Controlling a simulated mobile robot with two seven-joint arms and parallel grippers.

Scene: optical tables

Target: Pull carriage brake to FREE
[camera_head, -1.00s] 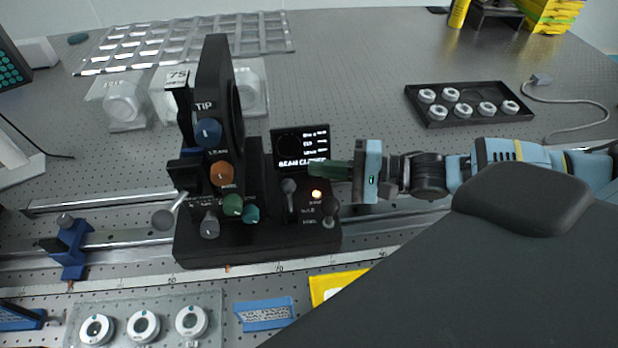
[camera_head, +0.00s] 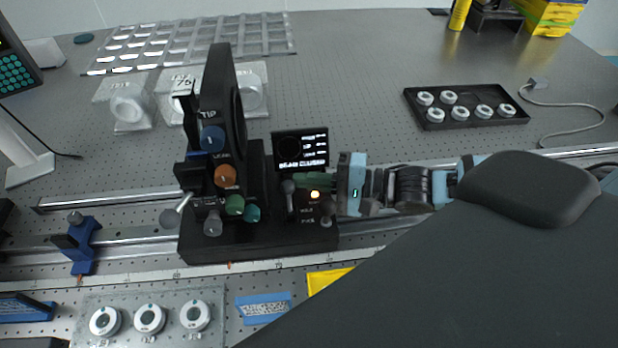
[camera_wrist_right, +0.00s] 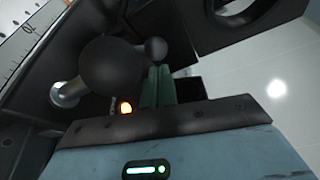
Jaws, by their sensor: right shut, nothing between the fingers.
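The black carriage (camera_head: 205,248) stands on the rail with a tall black TIP mount (camera_head: 218,85) and coloured knobs on it. A dark ball-ended lever (camera_head: 289,187) stands on the carriage's right part, beside a lit orange lamp (camera_head: 315,194). A second ball-topped lever (camera_head: 327,208) is to its right. I cannot read which is the brake. My right gripper (camera_head: 298,181) is shut and empty, its green fingertips close beside the first lever; contact is unclear. In the right wrist view the fingers (camera_wrist_right: 158,85) lie near a large dark ball (camera_wrist_right: 110,62) and a smaller ball (camera_wrist_right: 155,48). My left gripper is not in view.
A small display (camera_head: 300,149) stands just behind the fingers. A blue rail clamp (camera_head: 82,247) is left of the carriage. A black tray (camera_head: 466,107) of white-ringed parts is at the back right. A plate of round parts (camera_head: 150,300) lies in front.

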